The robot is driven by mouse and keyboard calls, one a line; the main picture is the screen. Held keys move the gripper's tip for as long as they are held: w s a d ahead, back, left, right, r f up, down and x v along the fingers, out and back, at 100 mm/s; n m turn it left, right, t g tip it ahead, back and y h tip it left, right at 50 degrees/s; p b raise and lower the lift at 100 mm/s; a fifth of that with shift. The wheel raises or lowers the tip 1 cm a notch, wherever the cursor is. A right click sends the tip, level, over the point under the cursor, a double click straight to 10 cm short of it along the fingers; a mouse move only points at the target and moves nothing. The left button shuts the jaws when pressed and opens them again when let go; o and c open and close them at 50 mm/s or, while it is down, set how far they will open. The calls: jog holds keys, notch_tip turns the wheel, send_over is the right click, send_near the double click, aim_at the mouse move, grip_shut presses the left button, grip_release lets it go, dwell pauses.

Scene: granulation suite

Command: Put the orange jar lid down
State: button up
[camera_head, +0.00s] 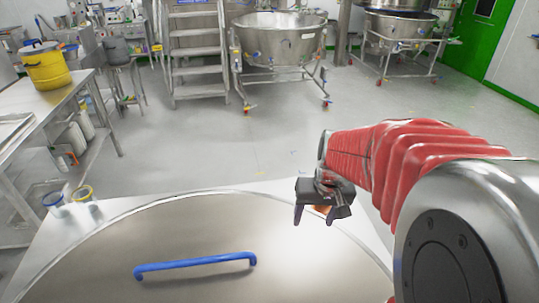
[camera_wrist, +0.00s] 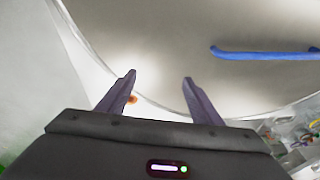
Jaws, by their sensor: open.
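The orange jar lid (camera_head: 321,209) shows as a small orange patch behind and between the fingers in the head view. In the wrist view an orange spot (camera_wrist: 132,99) shows just right of the left finger, near the rim of the big round metal cover. It is mostly hidden by the finger. My gripper (camera_head: 315,220) is open over the cover's right edge, and its fingers stand wide apart in the wrist view (camera_wrist: 159,77). Nothing is seen clasped between the fingertips. I cannot tell whether the lid touches a finger.
The round metal cover (camera_head: 220,225) has a raised blue handle (camera_head: 195,265). Its pale surround (camera_head: 130,205) holds two small containers, one blue-rimmed (camera_head: 53,200) and one yellowish (camera_head: 84,194). A yellow bucket (camera_head: 46,66) stands on a left table. Open grey floor lies beyond.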

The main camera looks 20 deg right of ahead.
jog(key=w+d+f+n+t, duration=0.1)
jog(key=w+d+f, duration=0.1)
jog(key=w+d, duration=0.4)
jog(key=w+d+f+n+t, duration=0.1)
jog(key=w+d+f, duration=0.2)
jog(key=w+d, duration=0.3)
jog(key=shift+w+d+f+h, duration=0.15)
jog(key=shift+d+h, duration=0.25)
jog(key=shift+d, duration=0.85)
jog(key=shift+f, duration=0.1)
jog(key=x, duration=0.8)
jog(key=shift+w+f, duration=0.15)
jog(key=shift+f, duration=0.05)
jog(key=shift+w+x, duration=0.15)
jog(key=shift+x, duration=1.15)
jog(key=shift+w+x, duration=0.15)
jog(key=shift+x, duration=1.15)
jog(key=shift+r, duration=0.1)
